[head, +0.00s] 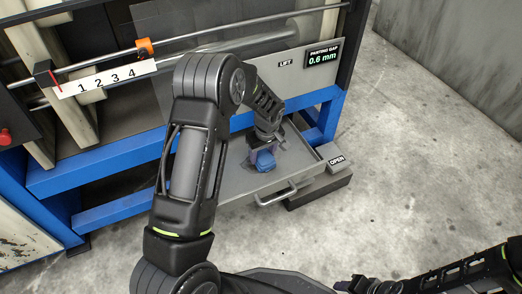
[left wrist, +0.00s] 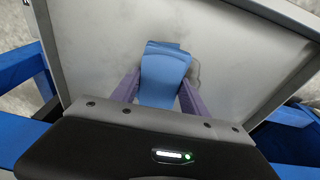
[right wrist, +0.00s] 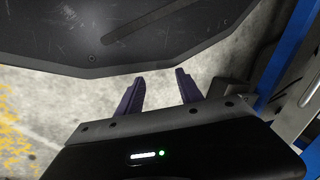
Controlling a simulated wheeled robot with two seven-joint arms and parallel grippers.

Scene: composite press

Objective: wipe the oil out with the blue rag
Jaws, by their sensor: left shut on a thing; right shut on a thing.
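The blue rag (head: 264,161) is on the floor of the grey metal tray (head: 231,183) under the press. My left gripper (head: 266,146) is shut on the rag and points down into the tray. In the left wrist view the rag (left wrist: 163,76) hangs between the two purple fingers. A darker grey patch, seemingly oil (left wrist: 194,72), shows on the tray just right of the rag. The rag and fingers hide part of the tray floor. My right gripper (right wrist: 158,92) is away from the tray. Its fingers stand apart, with only floor visible between them.
The tray has a raised rim and a front handle (head: 276,194). A grey OPEN pedal (head: 337,160) stands to its right. Blue press beams (head: 95,168) run behind and left of the tray. A sign (head: 322,56) reads parting gap 0.6 mm. Concrete floor lies clear at right.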

